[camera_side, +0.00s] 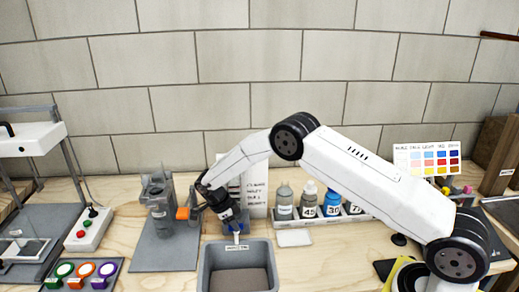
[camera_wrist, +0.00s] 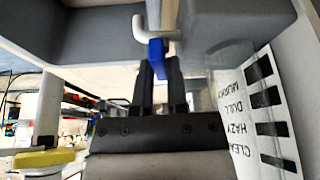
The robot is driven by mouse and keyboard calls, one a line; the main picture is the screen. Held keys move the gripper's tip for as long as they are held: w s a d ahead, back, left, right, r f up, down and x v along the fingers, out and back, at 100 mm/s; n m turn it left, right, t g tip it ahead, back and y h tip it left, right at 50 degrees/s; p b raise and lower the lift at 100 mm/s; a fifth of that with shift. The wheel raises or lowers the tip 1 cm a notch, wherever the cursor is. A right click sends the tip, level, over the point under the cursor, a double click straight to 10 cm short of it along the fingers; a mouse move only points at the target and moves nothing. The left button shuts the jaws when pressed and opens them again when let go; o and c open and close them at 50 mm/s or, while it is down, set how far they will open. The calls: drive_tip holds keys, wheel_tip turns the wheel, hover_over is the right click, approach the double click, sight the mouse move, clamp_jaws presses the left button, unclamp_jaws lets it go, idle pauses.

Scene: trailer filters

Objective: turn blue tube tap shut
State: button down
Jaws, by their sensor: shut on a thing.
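The blue tap (camera_wrist: 157,50) shows in the wrist view as a small blue lever beside a pale hooked spout (camera_wrist: 139,28). My gripper (camera_wrist: 159,68) has its two dark fingers close together, shut on the blue lever. In the side view my gripper (camera_side: 228,216) reaches down just above the back of a grey basin (camera_side: 211,270). A bit of blue shows there, but the arm and gripper hide most of the tap and its tube. I cannot tell the exact angle of the lever.
A card reading clear, hazy, dull, murky (camera_wrist: 243,110) stands close right of my fingers. A grey stand with an orange part (camera_side: 183,213) is left of my gripper. Labelled bottles (camera_side: 308,202) stand behind, to the right.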

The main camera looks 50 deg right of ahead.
drive_tip(key=shift+m, duration=0.6)
drive_tip(key=shift+y, duration=0.3)
drive_tip(key=c, duration=0.6)
unclamp_jaws()
drive_tip(key=shift+c, duration=0.2)
